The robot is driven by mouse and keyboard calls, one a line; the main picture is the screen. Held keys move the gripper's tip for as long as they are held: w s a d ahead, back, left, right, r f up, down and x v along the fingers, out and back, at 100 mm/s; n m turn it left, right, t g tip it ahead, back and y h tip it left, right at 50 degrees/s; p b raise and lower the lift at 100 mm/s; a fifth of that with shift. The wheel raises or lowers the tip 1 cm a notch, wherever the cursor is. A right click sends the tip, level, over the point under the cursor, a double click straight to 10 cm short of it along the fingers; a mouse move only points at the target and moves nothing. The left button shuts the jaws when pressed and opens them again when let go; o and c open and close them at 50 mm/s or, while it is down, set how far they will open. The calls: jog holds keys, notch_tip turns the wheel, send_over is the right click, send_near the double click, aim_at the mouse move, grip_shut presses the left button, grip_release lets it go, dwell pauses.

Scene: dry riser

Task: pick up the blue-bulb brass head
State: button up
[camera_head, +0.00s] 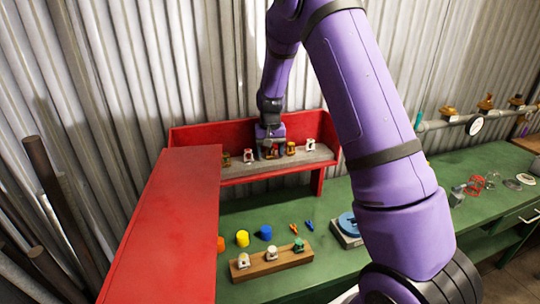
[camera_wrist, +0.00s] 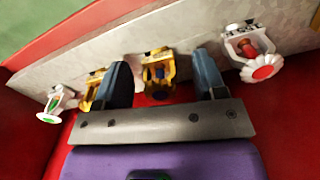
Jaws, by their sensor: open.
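The blue-bulb brass head (camera_wrist: 157,72) stands on the grey ledge of the red shelf in the wrist view, its dark blue bulb facing me. My gripper (camera_wrist: 162,62) is open, with one finger on each side of this head and gaps between.
A white head with a red bulb (camera_wrist: 252,52) stands right of the fingers, and a white head with a green bulb (camera_wrist: 54,104) far left. The red shelf back (camera_head: 215,133) rises behind the ledge. A wooden block (camera_head: 262,264) with several heads is on the green bench.

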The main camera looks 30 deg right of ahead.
jog(key=c, duration=1)
jog(key=shift+c, duration=0.2)
